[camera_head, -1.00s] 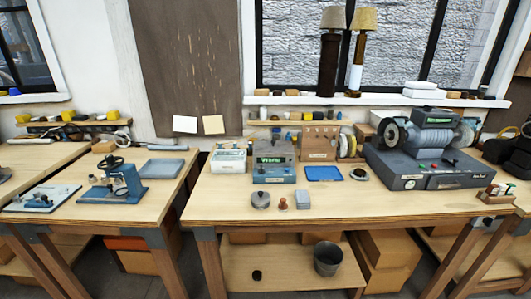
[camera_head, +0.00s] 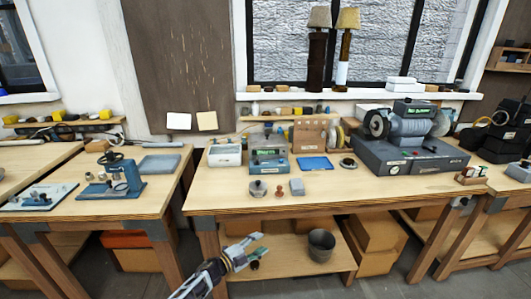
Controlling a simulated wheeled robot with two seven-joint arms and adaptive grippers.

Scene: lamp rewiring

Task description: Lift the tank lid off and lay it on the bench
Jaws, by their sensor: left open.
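A blue-grey boxy unit with a green display (camera_head: 269,160) stands at the back of the middle bench (camera_head: 340,186). A white-topped box (camera_head: 225,152) stands just left of it. I cannot tell for sure which one is the tank, and no lid shows clearly apart from its body. A low round grey piece with a knob (camera_head: 258,190) sits near the bench's front edge. My left gripper (camera_head: 259,245) is open and empty, in front of and below the bench's front edge, well apart from these things. My right gripper is not in view.
A small brown piece (camera_head: 279,191) and a grey block (camera_head: 297,186) stand near the front edge. A blue mat (camera_head: 315,163) lies behind them. A large grinder-like machine (camera_head: 408,145) fills the right. A bucket (camera_head: 321,245) stands on the lower shelf. The bench's front left is bare.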

